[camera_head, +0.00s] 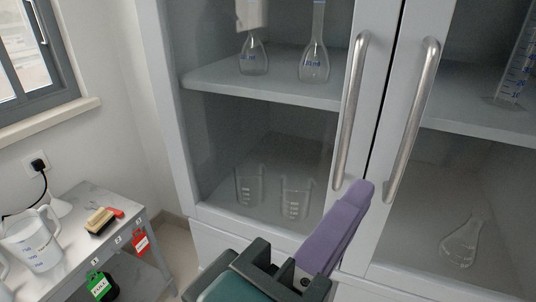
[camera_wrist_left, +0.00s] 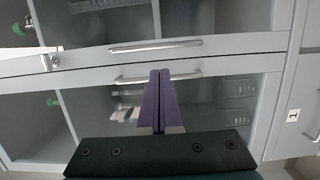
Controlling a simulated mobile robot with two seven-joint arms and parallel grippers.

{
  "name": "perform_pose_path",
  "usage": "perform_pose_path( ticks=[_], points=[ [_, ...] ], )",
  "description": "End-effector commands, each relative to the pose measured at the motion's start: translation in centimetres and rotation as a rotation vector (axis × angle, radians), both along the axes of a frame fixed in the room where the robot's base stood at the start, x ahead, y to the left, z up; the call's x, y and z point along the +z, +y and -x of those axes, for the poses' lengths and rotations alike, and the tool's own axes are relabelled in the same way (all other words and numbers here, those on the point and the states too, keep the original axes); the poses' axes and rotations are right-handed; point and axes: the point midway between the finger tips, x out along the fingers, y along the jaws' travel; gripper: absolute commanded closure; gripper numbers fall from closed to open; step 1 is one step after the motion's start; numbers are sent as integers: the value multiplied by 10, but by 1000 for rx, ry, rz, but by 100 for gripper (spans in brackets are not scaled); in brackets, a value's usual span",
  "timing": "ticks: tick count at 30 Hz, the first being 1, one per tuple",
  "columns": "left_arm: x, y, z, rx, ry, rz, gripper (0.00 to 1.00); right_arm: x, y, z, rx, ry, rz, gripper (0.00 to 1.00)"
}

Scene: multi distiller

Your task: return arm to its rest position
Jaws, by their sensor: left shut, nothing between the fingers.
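My left gripper (camera_head: 362,190) has purple fingers and reaches up from the bottom of the head view, in front of the cabinet. In the left wrist view its two fingers (camera_wrist_left: 160,75) lie side by side, shut and empty. The cabinet has two closed glass doors with metal handles, a left handle (camera_head: 350,110) and a right handle (camera_head: 412,120). In the head view the fingertips overlap the lower end of the left handle; I cannot tell whether they touch it. My right gripper is in neither view.
Behind the glass stand flasks (camera_head: 315,62), two beakers (camera_head: 296,198), a conical flask (camera_head: 461,243) and a graduated cylinder (camera_head: 517,60). At left, a small table (camera_head: 92,202) holds a measuring jug (camera_head: 33,243) and a brush (camera_head: 100,220). A window (camera_head: 40,45) is above it.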

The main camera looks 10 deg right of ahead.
Motion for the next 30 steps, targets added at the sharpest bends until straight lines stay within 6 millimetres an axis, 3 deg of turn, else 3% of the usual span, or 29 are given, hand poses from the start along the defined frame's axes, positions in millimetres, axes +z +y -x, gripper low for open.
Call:
perform_pose_path(
  ticks=[4, 11, 14, 17, 20, 24, 30],
  points=[
    [-2, 15, 27, -1, 2, -1, 100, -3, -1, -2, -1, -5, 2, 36],
    [0, 26, 45, -9, -9, -23, 100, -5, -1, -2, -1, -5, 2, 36],
    [-1, 28, 48, -55, -58, -137, 100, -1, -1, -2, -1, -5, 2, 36],
    [-14, 38, 54, -140, -124, -385, 100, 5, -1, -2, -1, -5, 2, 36],
    [-41, 70, 59, -237, -151, -727, 100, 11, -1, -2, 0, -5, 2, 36],
    [-79, 144, 73, -357, -63, -1159, 100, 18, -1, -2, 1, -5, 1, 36],
    [-95, 258, 114, -492, 230, -1579, 100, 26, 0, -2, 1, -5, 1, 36]
  ],
)
